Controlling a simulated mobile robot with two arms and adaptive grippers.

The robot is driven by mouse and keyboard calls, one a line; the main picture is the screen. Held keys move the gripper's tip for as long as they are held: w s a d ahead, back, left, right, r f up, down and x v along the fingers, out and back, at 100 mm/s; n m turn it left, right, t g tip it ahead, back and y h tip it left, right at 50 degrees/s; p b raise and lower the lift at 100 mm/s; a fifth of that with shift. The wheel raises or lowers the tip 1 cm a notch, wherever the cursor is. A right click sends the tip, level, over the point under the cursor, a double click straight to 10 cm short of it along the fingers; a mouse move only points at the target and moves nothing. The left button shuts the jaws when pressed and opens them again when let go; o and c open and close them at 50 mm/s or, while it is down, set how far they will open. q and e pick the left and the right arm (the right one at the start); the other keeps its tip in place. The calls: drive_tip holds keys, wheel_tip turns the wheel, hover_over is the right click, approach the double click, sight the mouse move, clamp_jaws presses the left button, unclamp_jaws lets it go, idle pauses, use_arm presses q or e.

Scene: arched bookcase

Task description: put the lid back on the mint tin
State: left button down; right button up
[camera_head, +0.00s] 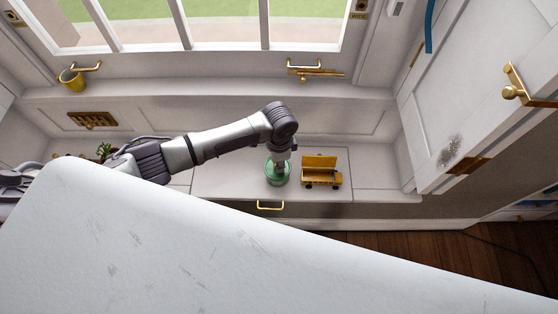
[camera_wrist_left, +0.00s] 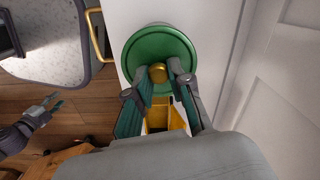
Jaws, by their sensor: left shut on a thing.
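The green round lid (camera_wrist_left: 160,57) with a gold knob (camera_wrist_left: 158,73) shows in the left wrist view. My left gripper (camera_wrist_left: 160,76) is shut on the knob, with one finger on each side. In the head view my left gripper (camera_head: 280,166) points down over the green tin and lid (camera_head: 271,178) on the window seat. The lid and my gripper hide the tin's opening, and I cannot tell whether the lid touches the rim. My right gripper (camera_wrist_left: 50,104) shows at the left of the wrist view, with its fingers apart and empty.
The white window seat (camera_head: 225,180) has bare room left of the tin. A gold drawer handle (camera_head: 270,206) is below its front edge. A large white surface (camera_head: 200,240) fills the foreground.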

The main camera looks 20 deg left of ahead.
use_arm(q)
drive_tip(key=shift+p, duration=0.35)
idle(0.4)
idle(0.3)
drive_tip(key=shift+c, duration=2.4)
unclamp_jaws()
drive_tip(key=shift+r+p, duration=3.55)
drive_tip(key=shift+p, duration=0.45)
clamp_jaws()
